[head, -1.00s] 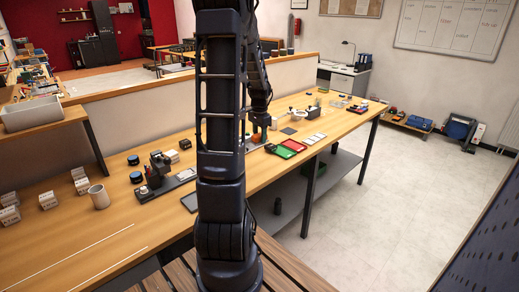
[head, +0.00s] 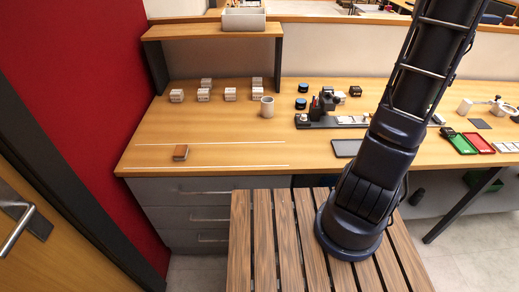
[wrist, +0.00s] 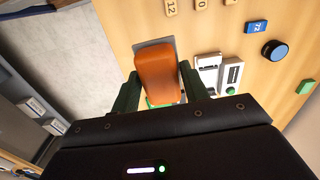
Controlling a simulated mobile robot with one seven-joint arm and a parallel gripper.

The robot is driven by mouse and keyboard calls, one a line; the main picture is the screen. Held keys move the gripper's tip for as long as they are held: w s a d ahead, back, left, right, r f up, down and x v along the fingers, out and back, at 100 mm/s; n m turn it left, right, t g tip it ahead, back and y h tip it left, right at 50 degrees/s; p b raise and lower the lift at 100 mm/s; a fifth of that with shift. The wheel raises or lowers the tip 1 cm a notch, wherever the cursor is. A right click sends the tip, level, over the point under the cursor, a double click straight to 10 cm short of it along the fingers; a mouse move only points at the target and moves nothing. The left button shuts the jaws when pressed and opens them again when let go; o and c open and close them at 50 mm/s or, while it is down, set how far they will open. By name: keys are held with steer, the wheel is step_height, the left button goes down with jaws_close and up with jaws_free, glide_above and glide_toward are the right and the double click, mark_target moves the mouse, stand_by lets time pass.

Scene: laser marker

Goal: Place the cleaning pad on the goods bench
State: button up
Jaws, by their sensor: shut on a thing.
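My gripper (wrist: 158,84) shows in the wrist view, its two dark green fingers on either side of an orange, rounded block (wrist: 157,68). The fingers are shut on this block, which looks like the cleaning pad. A grey flat patch shows just behind it; whether they touch I cannot tell. In the head view my arm rises out of the top of the picture, so the gripper and the block are hidden there. The wooden bench (head: 225,122) has two white lines across its left part. A small brown-topped block (head: 181,152) lies between these lines.
Several small pale boxes (head: 230,94) and a grey cup (head: 267,107) stand behind the lines. A dark tool stand (head: 325,116) and a dark flat tray (head: 346,148) lie farther right. Bare bench remains between the lines. A raised shelf (head: 212,30) stands at the back.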

steer(key=w+a+n, duration=0.3)
steer(key=w+a, duration=0.1)
steer(key=a, duration=0.8)
steer(key=w+a+n, duration=0.3)
steer(key=w+a, duration=0.1)
steer(key=a, duration=0.9)
steer(key=w+a+n, duration=0.3)
steer(key=a, duration=0.9)
steer(key=n, duration=0.9)
glide_above(242, 154)
step_height(242, 154, down, 20)
steer(key=shift+d+r, duration=0.1)
steer(key=o, duration=0.6)
steer(key=shift+c, duration=0.2)
steer(key=o, duration=0.4)
